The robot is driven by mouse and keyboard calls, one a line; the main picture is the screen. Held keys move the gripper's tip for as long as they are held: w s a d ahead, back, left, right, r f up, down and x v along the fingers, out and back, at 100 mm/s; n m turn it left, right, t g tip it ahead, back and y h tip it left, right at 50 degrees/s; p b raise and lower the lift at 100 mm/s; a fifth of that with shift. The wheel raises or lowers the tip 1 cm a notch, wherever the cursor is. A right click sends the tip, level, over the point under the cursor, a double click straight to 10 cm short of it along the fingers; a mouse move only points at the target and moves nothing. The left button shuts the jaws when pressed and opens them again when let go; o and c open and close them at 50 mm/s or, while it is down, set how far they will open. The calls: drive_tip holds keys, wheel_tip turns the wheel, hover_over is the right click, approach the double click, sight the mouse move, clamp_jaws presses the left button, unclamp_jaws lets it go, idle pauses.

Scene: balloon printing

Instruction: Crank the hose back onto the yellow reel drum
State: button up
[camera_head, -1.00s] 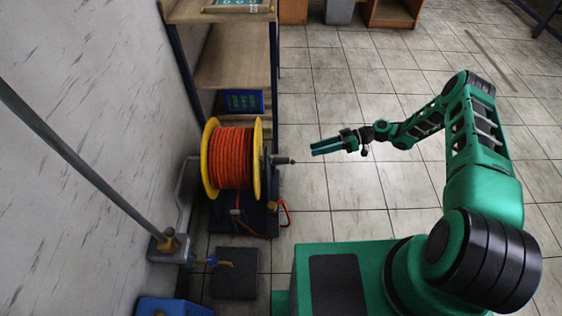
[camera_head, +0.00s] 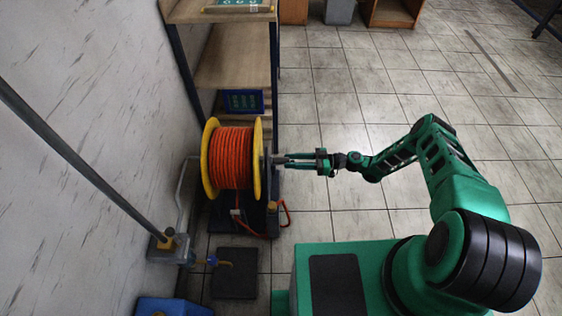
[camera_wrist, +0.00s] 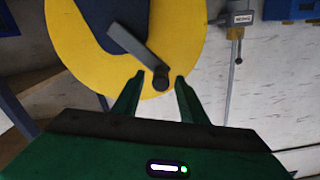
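The yellow reel drum (camera_head: 258,160) stands at the left with orange-red hose (camera_head: 231,158) wound around it. A loose length of hose (camera_head: 286,212) hangs at its lower right. In the wrist view the reel's yellow flange (camera_wrist: 192,45) faces me, with a dark grey crank arm (camera_wrist: 135,48) across it and a crank handle (camera_wrist: 161,77) at its lower end. My gripper (camera_head: 289,161) is at the right side of the reel, its fingers pointing left at the crank. In the wrist view my gripper (camera_wrist: 156,88) is open, with the handle between its fingertips. I cannot tell whether the fingers touch it.
A shelf rack (camera_head: 236,70) with a blue box (camera_head: 243,101) stands behind the reel. A grey wall (camera_head: 90,110) and a pipe (camera_head: 85,165) are at the left. A dark plate (camera_head: 236,273) lies in front.

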sight(283, 161)
drive_tip(key=shift+a, duration=2.1)
drive_tip(key=shift+w+d, duration=0.1)
clamp_jaws()
